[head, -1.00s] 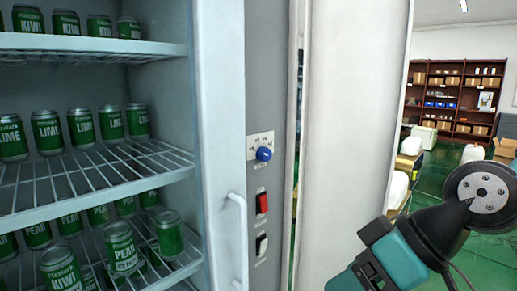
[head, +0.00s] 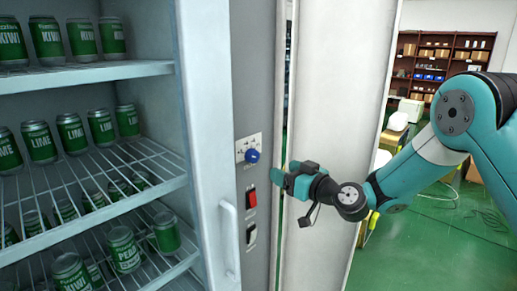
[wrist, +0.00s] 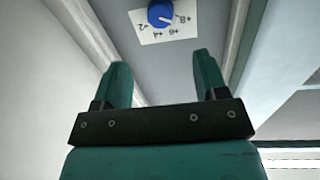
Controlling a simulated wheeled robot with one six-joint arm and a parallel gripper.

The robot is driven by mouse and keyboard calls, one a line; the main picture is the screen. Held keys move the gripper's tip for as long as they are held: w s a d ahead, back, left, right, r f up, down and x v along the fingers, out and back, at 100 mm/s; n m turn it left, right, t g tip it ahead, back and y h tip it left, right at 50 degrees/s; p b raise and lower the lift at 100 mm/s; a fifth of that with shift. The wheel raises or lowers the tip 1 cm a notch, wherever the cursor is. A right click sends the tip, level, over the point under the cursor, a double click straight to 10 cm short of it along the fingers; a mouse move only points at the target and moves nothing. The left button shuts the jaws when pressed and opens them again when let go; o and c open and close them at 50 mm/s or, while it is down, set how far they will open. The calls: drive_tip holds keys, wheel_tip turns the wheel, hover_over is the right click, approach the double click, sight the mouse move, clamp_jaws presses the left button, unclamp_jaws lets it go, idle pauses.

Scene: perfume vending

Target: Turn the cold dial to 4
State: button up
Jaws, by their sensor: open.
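The cold dial (head: 252,156) is a blue round knob on a white marked plate (head: 241,147), on the grey panel to the right of the open fridge shelves. In the wrist view the dial (wrist: 160,14) is at the top centre, with marks including 2, 4, 6 and 8 around it on the plate (wrist: 150,37). My gripper (head: 282,181) is right of and a little below the dial in the head view, apart from it. In the wrist view its two teal fingers (wrist: 164,80) are spread with nothing between them. The dial's exact setting is hard to read.
A pale door handle (head: 229,240) stands out at the left. Shelves of green cans (head: 125,250) fill the fridge.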

sight(256, 157)
drive_tip(key=p+x, duration=0.5)
drive_tip(key=x, duration=0.6)
drive_tip(key=shift+c, duration=0.2)
drive_tip(key=c, duration=0.9)
